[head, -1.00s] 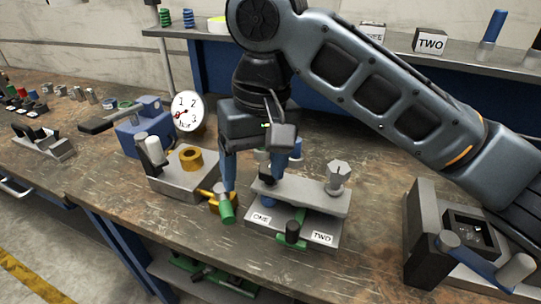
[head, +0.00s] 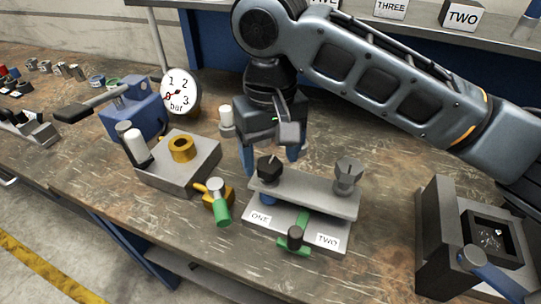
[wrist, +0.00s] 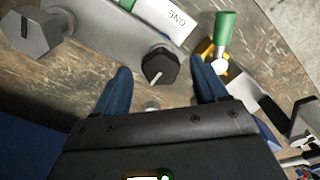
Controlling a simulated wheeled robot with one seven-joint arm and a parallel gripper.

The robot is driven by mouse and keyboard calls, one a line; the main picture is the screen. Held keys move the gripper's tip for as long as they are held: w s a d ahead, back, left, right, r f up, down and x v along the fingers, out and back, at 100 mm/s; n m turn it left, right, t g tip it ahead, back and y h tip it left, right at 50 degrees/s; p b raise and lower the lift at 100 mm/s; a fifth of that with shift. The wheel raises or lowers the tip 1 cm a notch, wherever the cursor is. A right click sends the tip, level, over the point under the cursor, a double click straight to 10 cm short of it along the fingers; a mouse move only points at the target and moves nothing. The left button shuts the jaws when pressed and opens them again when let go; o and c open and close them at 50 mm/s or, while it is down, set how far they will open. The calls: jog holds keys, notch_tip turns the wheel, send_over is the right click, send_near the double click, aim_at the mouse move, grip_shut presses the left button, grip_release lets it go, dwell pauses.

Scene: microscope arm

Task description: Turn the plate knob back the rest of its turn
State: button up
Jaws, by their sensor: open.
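A grey plate (head: 315,196) sits raised over a base labelled ONE and TWO. It carries a black knob (head: 269,168) with a pale pointer line at its left end and a grey hexagonal knob (head: 348,173) at its right end. Both also show in the wrist view, the black knob (wrist: 160,66) at the middle and the grey knob (wrist: 34,33) at upper left. My gripper (head: 273,160) is open, its blue fingers pointing down behind the black knob in the head view. In the wrist view the black knob appears between the fingertips; contact cannot be told.
A green-handled valve (head: 219,208) stands close left of the plate. Further left are a block with a brass ring (head: 182,149) and a gauge (head: 180,94). A dark open-fronted fixture (head: 445,240) stands at right. Bare bench lies between plate and fixture.

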jog(key=shift+f, duration=0.75)
jog(key=c, duration=1.1)
jog(key=shift+o, duration=0.2)
